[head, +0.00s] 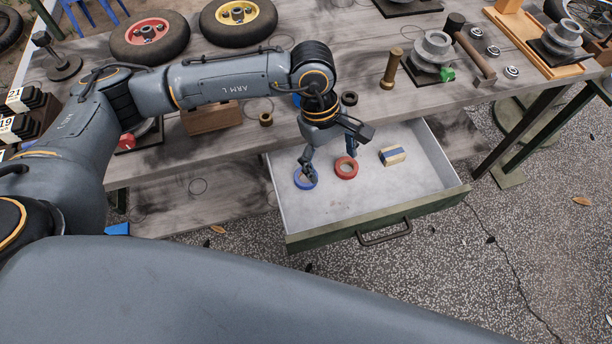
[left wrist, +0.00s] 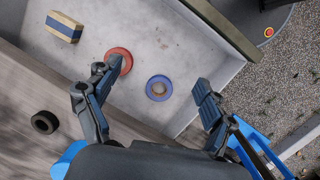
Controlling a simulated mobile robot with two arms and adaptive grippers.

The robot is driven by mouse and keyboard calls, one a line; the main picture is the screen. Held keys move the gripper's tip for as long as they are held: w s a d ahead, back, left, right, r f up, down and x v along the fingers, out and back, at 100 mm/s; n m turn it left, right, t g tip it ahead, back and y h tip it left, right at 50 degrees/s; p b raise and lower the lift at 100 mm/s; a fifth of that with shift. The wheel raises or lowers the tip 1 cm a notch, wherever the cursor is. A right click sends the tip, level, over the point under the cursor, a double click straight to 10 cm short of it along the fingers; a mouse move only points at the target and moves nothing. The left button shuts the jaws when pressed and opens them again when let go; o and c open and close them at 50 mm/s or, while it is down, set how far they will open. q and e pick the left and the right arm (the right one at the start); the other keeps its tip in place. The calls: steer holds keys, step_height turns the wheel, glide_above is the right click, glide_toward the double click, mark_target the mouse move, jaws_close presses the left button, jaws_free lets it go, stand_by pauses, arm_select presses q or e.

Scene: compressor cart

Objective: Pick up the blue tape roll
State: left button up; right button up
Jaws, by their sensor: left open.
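The blue tape roll (head: 306,178) lies flat in the open drawer, near its left wall. In the left wrist view the blue tape roll (left wrist: 159,88) shows whole, between and beyond the two fingertips. My left gripper (head: 330,164) is open above the drawer, with one finger over the blue roll's edge in the head view. In the left wrist view the fingers of my left gripper (left wrist: 155,84) are spread wide with nothing between them; I cannot tell that they touch anything. My right gripper is not in view.
A red tape roll (head: 346,167) lies close to the right of the blue one, near a finger. A tan and blue block (head: 392,155) lies farther right. The drawer's walls (head: 290,222) surround them; its front floor is clear. The workbench (head: 240,150) overhangs the back.

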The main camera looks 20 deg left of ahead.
arm_select(q)
steer(key=w+a+y, duration=0.2)
steer(key=w+a, duration=0.1)
steer(key=a, duration=0.3)
glide_above(306, 178)
steer(key=shift+t+y, duration=0.3)
steer(key=shift+t, duration=0.1)
steer(key=f, duration=0.7)
steer(key=shift+d+f, duration=0.2)
steer(key=shift+f, duration=0.15)
steer(key=shift+w+a+f+p, duration=0.1)
steer(key=shift+f+p, duration=0.5)
steer(key=shift+f, duration=2.3)
steer(key=c, duration=1.2)
